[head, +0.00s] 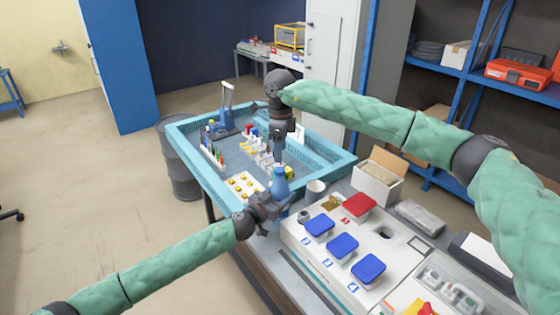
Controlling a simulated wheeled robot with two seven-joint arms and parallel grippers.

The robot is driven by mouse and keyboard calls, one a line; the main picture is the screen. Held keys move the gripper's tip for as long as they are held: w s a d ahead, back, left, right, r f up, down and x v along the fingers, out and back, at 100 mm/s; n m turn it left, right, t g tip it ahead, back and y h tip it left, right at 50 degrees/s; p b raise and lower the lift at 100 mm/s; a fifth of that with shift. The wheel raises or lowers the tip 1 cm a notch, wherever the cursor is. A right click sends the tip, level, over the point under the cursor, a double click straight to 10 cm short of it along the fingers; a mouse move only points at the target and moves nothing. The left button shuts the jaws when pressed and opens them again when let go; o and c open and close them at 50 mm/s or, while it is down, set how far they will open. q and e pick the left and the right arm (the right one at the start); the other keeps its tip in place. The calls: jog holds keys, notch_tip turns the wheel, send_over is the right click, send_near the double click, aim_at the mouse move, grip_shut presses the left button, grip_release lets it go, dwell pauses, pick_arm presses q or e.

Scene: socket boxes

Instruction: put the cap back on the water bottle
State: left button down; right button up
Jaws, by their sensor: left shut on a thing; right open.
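A blue water bottle (280,183) stands upright near the front corner of the light-blue bin. My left gripper (276,204) is shut on the lower part of the bottle from the left side. My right gripper (278,157) points down right above the bottle's top and is open. The bottle's mouth is hidden at the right fingertips, so I cannot tell whether the cap is there. I cannot make out the cap anywhere else.
The light-blue bin (196,148) holds a white tray with yellow pieces and racks of small parts. A white cup (316,189) stands right of the bottle. A white panel (311,250) carries blue and red lids (358,206). An open cardboard box (377,185) stands behind it.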

jog(key=shift+r, duration=2.55)
pick_arm(q)
jog(key=shift+c, duration=2.1)
grip_release()
jog(key=b+v, duration=0.2)
jog(key=v, duration=0.5)
jog(key=shift+s+a+b, duration=0.25)
jog(key=shift+s+b, duration=0.05)
pick_arm(e)
jog(key=shift+f, duration=1.25)
